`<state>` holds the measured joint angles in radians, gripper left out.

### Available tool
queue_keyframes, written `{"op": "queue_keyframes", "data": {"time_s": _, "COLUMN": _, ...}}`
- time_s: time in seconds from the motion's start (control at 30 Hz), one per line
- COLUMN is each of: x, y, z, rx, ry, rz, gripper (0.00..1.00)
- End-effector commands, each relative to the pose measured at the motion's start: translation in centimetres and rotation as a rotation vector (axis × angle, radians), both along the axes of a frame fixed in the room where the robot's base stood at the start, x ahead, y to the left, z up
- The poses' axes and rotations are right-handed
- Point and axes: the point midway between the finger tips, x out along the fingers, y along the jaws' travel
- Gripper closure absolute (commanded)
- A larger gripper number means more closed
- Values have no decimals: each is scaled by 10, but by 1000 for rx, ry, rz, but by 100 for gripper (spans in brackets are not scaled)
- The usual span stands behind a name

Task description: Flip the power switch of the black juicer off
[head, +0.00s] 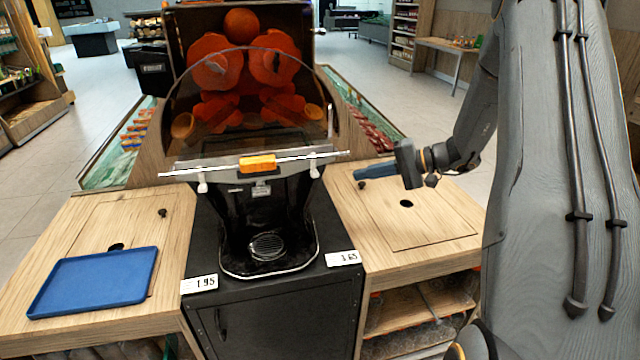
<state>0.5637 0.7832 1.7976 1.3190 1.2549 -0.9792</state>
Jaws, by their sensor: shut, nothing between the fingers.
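The black juicer (265,215) stands in the middle of the counter, with orange parts and an orange behind its clear curved cover (320,110). An orange block (257,164) sits on the bar at the cover's lower edge. I cannot make out the power switch in this view. My gripper (358,172) is to the right of the juicer, above the right wooden counter, pointing left. Its blue fingers are shut and empty. The fingertips are close to the right end of the bar; I cannot tell whether they touch anything.
A blue tray (95,282) lies on the left wooden counter (60,225). Price cards (343,258) stand at the front corners of the black cabinet (285,315). The right wooden counter (430,225) is mostly clear, with a dark hole in it. Produce displays flank the juicer behind.

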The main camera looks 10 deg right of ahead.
Motion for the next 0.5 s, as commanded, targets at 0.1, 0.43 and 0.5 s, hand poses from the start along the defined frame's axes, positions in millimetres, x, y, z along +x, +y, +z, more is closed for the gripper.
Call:
{"op": "queue_keyframes", "data": {"time_s": 0.1, "x": 1, "y": 2, "z": -1, "rx": -1, "ry": 1, "rz": 1, "gripper": 100}}
{"op": "queue_keyframes", "data": {"time_s": 0.43, "x": 21, "y": 41, "z": -18, "rx": 1, "ry": 4, "rz": 5, "gripper": 100}}
{"op": "queue_keyframes", "data": {"time_s": 0.5, "x": 27, "y": 52, "z": -23, "rx": 0, "ry": 4, "rz": 5, "gripper": 100}}
